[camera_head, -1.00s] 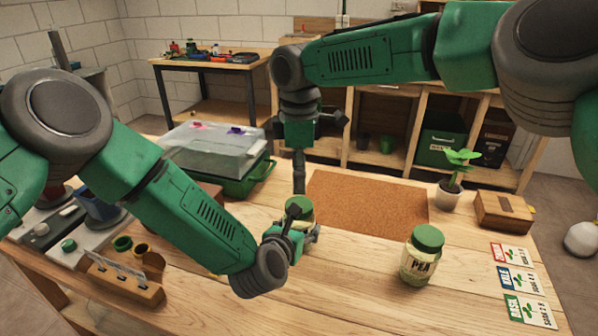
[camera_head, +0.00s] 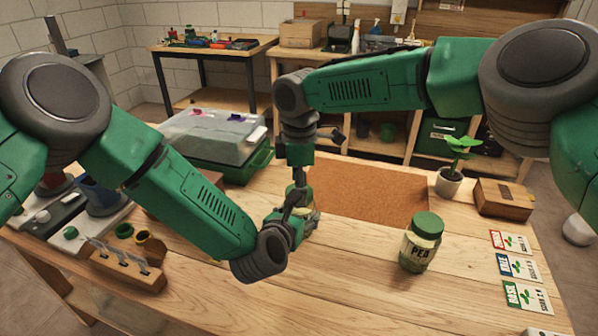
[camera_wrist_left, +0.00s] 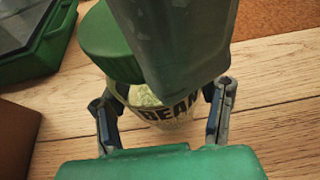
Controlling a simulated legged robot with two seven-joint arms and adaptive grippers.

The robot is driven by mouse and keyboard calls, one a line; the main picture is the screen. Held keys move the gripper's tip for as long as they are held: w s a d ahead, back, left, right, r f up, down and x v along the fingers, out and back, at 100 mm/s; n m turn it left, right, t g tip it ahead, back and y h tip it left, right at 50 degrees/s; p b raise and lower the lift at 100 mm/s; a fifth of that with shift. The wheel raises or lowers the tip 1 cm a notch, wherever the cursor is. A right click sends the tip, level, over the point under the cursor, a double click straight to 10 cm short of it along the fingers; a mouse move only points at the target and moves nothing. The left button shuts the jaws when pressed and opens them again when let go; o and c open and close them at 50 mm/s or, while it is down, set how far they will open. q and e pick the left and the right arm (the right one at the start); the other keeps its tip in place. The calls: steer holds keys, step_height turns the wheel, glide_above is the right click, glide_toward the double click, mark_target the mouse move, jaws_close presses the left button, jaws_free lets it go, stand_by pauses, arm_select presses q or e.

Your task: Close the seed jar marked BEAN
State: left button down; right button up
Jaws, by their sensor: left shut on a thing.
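The BEAN jar (camera_wrist_left: 160,112) is glass with pale contents, and its label shows in the left wrist view. My left gripper (camera_wrist_left: 162,118) is shut on its body, one finger on each side. A green lid (camera_wrist_left: 105,42) shows at the jar's top, partly covered by a grey part of my right gripper (camera_wrist_left: 175,50). I cannot tell whether the lid is seated. In the head view my left gripper (camera_head: 298,222) hides most of the jar, and my right arm comes down from above onto the same spot. My right gripper's fingertips are hidden there.
A PEA jar (camera_head: 419,252) with a green lid (camera_head: 428,224) stands to the right. A cork mat (camera_head: 365,195) lies behind. A clear-lidded green box (camera_head: 240,170), a potted seedling (camera_head: 449,186), a wooden box (camera_head: 503,200) and seed packets (camera_head: 520,268) surround the bare tabletop.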

steer(key=shift+f, duration=0.45)
steer(key=c, duration=1.2)
steer(key=shift+r+m, duration=0.1)
steer(key=shift+m, duration=1)
steer(key=shift+c, duration=0.2)
arm_select(q)
steer(key=shift+s, duration=0.1)
arm_select(e)
steer(key=m, duration=0.3)
steer(key=shift+m, duration=0.4)
steer(key=o, duration=1.4)
